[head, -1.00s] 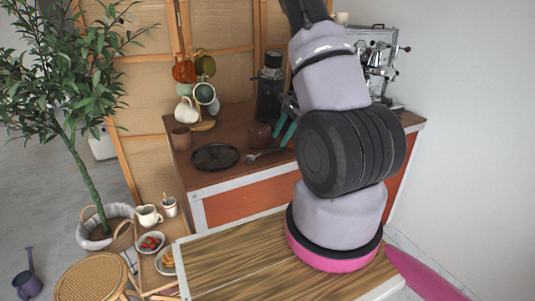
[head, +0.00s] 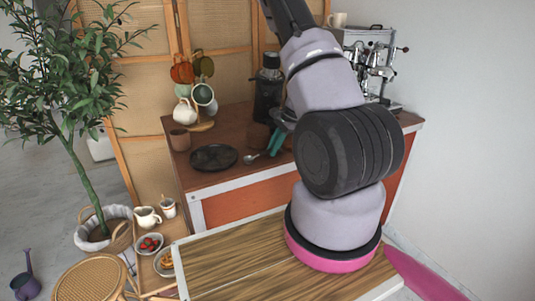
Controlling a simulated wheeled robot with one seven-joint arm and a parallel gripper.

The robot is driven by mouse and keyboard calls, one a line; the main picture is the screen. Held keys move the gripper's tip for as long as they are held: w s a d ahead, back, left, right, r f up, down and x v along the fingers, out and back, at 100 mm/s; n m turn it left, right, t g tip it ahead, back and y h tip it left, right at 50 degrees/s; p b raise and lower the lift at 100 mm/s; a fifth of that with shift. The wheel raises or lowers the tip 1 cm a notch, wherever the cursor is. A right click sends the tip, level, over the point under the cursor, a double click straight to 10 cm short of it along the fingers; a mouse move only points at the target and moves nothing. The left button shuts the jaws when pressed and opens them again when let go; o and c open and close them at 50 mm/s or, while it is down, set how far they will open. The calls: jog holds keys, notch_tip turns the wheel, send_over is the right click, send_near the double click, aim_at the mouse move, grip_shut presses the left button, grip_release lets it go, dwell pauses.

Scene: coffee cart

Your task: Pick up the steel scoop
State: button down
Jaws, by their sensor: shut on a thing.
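The steel scoop (head: 251,159) is on or just above the brown counter, to the right of the dark round tray. Its small bowl shows, and its handle runs right to my gripper (head: 276,148). My gripper's teal fingers point down and are shut on the scoop by its handle. My arm hides part of the gripper and the far end of the handle. I cannot tell whether the scoop is clear of the counter.
A brown canister (head: 257,134) and a black grinder (head: 267,95) stand behind my gripper. A mug tree with several mugs (head: 204,95) is at the back left. An espresso machine (head: 372,62) is at the right.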

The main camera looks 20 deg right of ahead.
notch_tip(320, 180, up, 10)
dwell(0.6)
dwell(0.4)
